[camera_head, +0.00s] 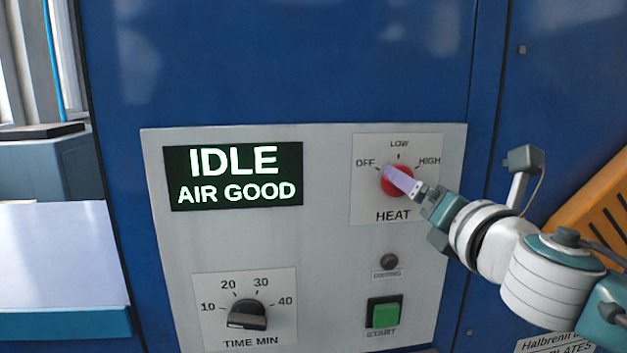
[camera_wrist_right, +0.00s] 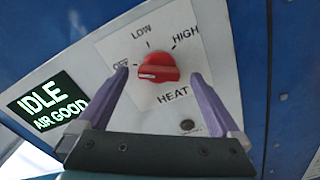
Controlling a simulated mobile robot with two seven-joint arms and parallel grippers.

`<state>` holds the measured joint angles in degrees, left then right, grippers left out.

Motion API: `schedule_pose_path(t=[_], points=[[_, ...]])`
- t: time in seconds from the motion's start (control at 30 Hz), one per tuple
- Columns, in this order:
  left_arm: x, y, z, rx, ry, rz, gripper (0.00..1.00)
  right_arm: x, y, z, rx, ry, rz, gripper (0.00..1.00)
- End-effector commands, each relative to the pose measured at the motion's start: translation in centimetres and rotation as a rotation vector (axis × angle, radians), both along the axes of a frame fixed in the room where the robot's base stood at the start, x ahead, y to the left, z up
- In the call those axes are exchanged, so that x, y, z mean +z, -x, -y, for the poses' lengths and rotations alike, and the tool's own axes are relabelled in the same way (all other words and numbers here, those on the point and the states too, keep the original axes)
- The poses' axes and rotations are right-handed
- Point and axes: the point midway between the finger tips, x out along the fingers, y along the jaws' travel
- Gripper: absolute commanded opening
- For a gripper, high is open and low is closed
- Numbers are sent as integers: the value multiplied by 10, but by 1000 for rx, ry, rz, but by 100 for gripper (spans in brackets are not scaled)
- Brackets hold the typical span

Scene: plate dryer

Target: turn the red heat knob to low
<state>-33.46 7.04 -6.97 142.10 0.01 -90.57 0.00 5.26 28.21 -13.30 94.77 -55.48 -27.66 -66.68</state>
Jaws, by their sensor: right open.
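The red heat knob (camera_head: 393,189) sits on the HEAT plate, upper right of the grey control panel. In the right wrist view the knob (camera_wrist_right: 158,67) shows a white mark on its left side, toward OFF. LOW is above it and HIGH is to the upper right. My right gripper (camera_head: 395,173) is at the knob, coming in from the right; its purple finger hides part of the knob. In the right wrist view my right gripper (camera_wrist_right: 159,76) is open, one finger on each side of the knob, with gaps showing. My left gripper is out of view.
The display (camera_head: 233,176) reads IDLE, AIR GOOD. Below are a dark time knob (camera_head: 247,315), a green start button (camera_head: 385,315) and a dark lamp (camera_head: 389,261). A pale surface (camera_head: 60,255) is at left, an orange slotted thing (camera_head: 600,205) at right.

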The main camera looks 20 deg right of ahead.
Motion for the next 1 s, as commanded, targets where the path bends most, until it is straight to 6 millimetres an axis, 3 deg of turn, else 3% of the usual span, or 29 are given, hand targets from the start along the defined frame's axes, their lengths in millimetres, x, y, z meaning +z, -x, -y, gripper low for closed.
schedule_pose_path(t=[0.2,0.47,1.0], points=[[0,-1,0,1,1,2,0,0,-15,3,0,-1,-1,100],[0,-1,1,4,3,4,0,0,-16,3,0,-1,-1,100],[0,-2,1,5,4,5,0,0,-15,3,0,-1,-1,40]])
